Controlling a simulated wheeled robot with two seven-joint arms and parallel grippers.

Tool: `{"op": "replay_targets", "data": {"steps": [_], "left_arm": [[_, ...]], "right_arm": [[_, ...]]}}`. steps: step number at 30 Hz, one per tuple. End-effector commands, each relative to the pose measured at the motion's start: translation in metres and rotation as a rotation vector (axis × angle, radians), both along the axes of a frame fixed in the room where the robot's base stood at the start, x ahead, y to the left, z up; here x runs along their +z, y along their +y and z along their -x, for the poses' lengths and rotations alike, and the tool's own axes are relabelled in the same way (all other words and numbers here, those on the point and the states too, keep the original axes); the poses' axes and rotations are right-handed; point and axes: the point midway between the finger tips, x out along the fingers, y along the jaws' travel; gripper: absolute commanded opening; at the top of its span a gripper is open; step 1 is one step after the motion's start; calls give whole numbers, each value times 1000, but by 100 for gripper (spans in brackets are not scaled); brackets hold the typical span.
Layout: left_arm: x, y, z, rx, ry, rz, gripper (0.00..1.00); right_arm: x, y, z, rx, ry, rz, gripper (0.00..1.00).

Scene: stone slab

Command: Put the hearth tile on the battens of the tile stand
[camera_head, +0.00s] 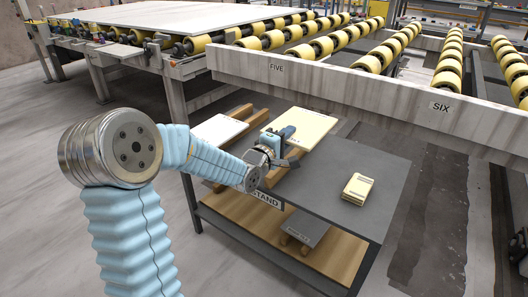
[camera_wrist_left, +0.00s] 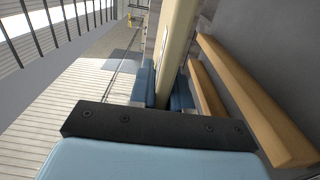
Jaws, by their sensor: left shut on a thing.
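My left gripper (camera_head: 287,134) is shut on the near-left edge of a cream hearth tile (camera_head: 309,125). In the left wrist view the tile (camera_wrist_left: 178,40) shows nearly edge-on between the blue fingers (camera_wrist_left: 163,88). The tile stand (camera_head: 340,160) is a dark grey table marked STAND, with wooden battens on its top. A batten (camera_head: 283,172) shows beside and below the held tile; two battens also show in the left wrist view (camera_wrist_left: 245,95). I cannot tell whether the tile touches them. My right gripper is not in view.
A white tile (camera_head: 219,129) lies on battens left of the held tile. A small stack of cream pieces (camera_head: 357,188) sits on the stand's right part. A beam marked FIVE and SIX (camera_head: 350,95) and roller conveyors (camera_head: 310,47) stand behind. A wooden shelf (camera_head: 335,255) lies below.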

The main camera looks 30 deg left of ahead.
Motion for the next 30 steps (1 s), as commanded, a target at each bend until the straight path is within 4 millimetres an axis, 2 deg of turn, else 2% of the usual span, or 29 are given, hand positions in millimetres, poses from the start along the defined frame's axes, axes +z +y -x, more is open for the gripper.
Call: {"op": "replay_targets", "data": {"steps": [1, 3, 6, 10, 17, 24, 30], "left_arm": [[-4, 16, -1, 6, -1, -1, 0], [-16, 33, -2, 4, 1, 0, 0], [-37, 48, -3, 2, 0, 1, 0], [-54, 61, -4, 0, -2, 0, 0], [-67, 72, -5, 0, -3, 0, 0], [-100, 75, -4, -1, -3, 0, 0], [-100, 75, -4, -1, -5, -1, 0]], "right_arm": [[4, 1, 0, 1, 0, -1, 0], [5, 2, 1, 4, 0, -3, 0], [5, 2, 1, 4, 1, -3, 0], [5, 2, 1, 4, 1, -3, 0], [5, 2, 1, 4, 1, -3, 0], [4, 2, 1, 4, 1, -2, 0], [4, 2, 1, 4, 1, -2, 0]]}}
